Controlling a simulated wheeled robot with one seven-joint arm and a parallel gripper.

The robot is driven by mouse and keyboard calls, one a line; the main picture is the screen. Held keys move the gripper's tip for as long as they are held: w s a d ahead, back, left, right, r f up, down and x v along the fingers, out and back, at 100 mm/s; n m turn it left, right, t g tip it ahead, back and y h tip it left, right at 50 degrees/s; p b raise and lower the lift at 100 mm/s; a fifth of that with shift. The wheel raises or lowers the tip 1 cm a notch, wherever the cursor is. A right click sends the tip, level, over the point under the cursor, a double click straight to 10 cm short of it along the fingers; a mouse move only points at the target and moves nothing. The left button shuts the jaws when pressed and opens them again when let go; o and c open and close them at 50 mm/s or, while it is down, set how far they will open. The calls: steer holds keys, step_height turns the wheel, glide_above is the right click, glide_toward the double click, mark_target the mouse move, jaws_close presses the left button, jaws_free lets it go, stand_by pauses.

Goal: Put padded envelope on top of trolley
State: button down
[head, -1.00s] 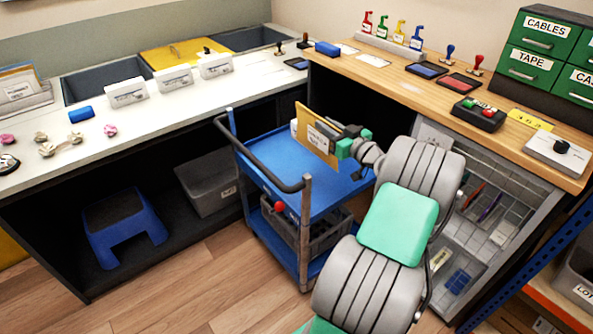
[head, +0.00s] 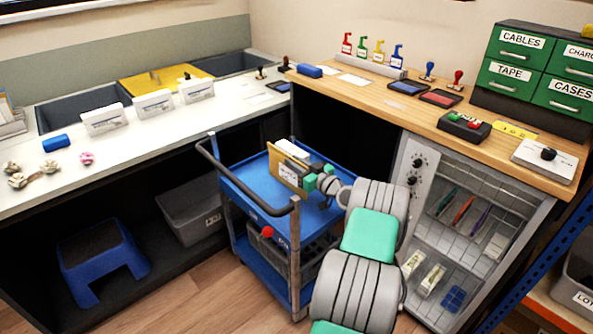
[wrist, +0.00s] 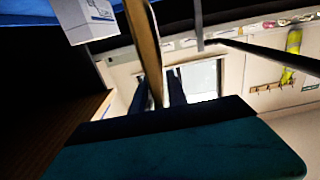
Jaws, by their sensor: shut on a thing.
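The padded envelope (head: 288,172) is tan with a white label and stands upright on its edge in my gripper (head: 318,180). My gripper is shut on it, just over the top shelf of the blue trolley (head: 240,180). I cannot tell whether the envelope's lower edge touches the shelf. In the wrist view the envelope (wrist: 145,50) shows edge-on between the two dark fingers (wrist: 158,92). A white box (head: 293,148) sits behind the envelope on the trolley's top; it also shows in the wrist view (wrist: 88,18).
The trolley's dark handle (head: 245,205) rises at its front left. A white counter (head: 110,160) runs along the left and a wooden counter (head: 420,105) behind and right. A grey crate (head: 270,250) is on the lower shelf. The front left of the top shelf is bare.

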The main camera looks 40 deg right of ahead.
steer(key=shift+s+f, duration=0.1)
steer(key=shift+f, duration=1.25)
steer(key=c, duration=1.3)
jaws_free()
steer(key=s, duration=1.2)
steer(key=shift+d, duration=0.2)
